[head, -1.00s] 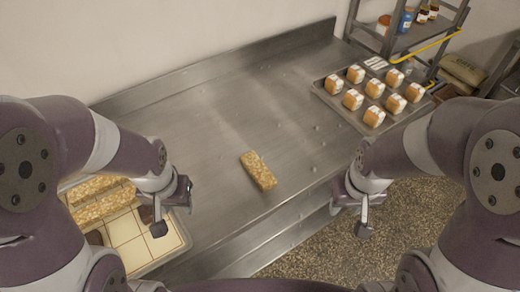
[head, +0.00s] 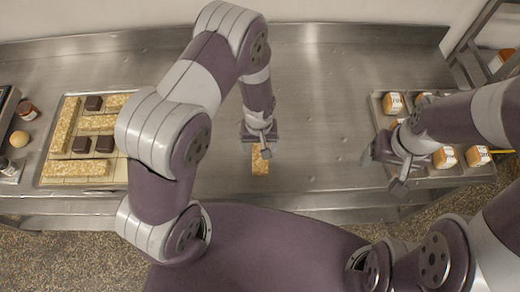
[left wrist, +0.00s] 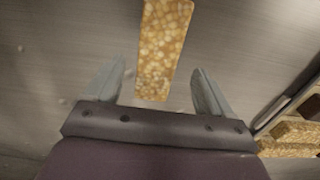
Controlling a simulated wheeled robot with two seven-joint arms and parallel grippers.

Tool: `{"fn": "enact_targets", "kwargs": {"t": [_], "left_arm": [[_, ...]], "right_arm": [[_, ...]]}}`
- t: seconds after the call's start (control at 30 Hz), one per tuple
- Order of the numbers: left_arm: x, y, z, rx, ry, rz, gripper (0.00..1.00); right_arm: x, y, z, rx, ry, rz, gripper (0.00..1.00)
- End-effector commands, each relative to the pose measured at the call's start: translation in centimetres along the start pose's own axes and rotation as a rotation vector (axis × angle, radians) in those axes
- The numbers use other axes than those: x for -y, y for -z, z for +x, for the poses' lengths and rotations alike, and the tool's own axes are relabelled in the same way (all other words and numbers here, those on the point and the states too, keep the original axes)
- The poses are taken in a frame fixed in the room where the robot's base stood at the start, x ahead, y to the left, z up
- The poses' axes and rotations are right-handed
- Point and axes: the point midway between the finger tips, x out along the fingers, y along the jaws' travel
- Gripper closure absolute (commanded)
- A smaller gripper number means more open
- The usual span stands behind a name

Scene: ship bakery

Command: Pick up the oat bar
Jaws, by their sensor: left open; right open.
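The oat bar (head: 260,160) is a golden, grainy block lying alone on the steel counter near its front edge. My left gripper (head: 261,146) is over its far end and hides part of it in the head view. In the left wrist view the oat bar (left wrist: 164,45) runs up between the two spread fingers of the left gripper (left wrist: 156,92), with clear space on both sides. The left gripper is open and empty. My right gripper (head: 385,170) is open and empty, at the front left of the tray of small cakes.
A tray (head: 40,181) with several oat bars and dark squares is on the left of the steel counter (head: 320,100). A tray of orange-and-white cakes (head: 446,157) is on the right. The counter around the lone bar is clear.

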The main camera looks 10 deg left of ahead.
Motion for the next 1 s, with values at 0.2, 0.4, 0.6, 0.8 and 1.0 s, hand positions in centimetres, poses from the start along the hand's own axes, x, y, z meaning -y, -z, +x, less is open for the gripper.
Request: {"fn": "enact_targets", "kwargs": {"t": [0.2, 0.4, 0.6, 0.8, 1.0], "left_arm": [[-0.2, -0.2, 3.3, 0.002, 0.001, 0.0, 0.17], [-0.2, -0.2, 3.7, 0.0, 0.0, 0.0, 0.17], [-0.2, -0.1, 3.7, 0.0, 0.0, 0.001, 0.69], [-0.2, -0.2, 3.7, 0.001, 0.0, 0.001, 0.81], [-0.2, -0.2, 3.7, 0.002, 0.001, 0.001, 0.81]], "right_arm": [[0.0, 0.2, -1.4, -0.001, 0.0, 0.0, 0.22], [0.0, 0.2, -1.3, -0.001, 0.0, 0.0, 0.22], [0.0, 0.2, -1.3, -0.001, 0.0, 0.0, 0.22], [0.0, 0.2, -1.3, -0.001, 0.0, 0.0, 0.22], [0.0, 0.2, -1.3, -0.001, 0.0, 0.0, 0.22]]}}
